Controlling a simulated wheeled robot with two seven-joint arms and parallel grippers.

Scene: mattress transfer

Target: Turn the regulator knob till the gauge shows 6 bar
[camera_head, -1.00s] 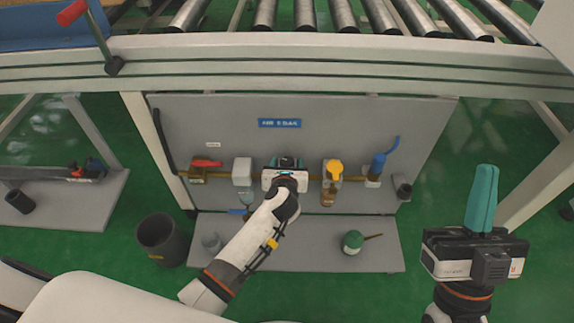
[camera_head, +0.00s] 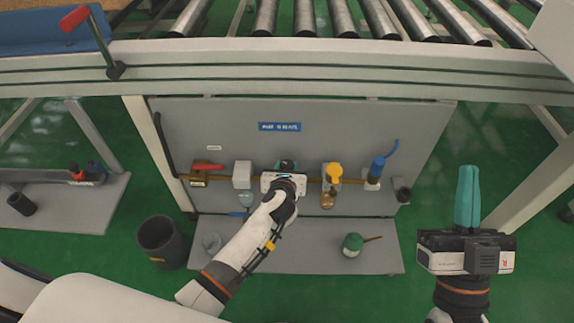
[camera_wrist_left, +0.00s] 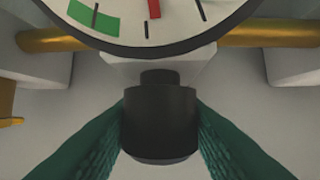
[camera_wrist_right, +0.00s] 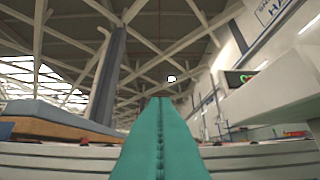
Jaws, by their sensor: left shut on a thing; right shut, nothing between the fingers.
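The black regulator knob (camera_wrist_left: 160,125) sits under the gauge in the left wrist view. My left gripper (camera_head: 286,166) is shut on it, with one green finger on each side. The gauge (camera_wrist_left: 145,35) is cut off by the top edge of that view. Its white face shows black ticks, a green band at the left and part of a red needle near the middle. No numbers are legible, so the reading cannot be told. In the head view my gripper hides the knob and most of the gauge. My right gripper (camera_head: 468,196) is shut and empty, pointing up.
On the grey panel, a red-handled valve (camera_head: 207,168) and white unit (camera_head: 242,174) lie left, a yellow-topped unit (camera_head: 332,174) and blue fitting (camera_head: 376,167) right. A green-topped can (camera_head: 352,243) stands on the shelf below. A roller conveyor (camera_head: 300,18) runs above.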

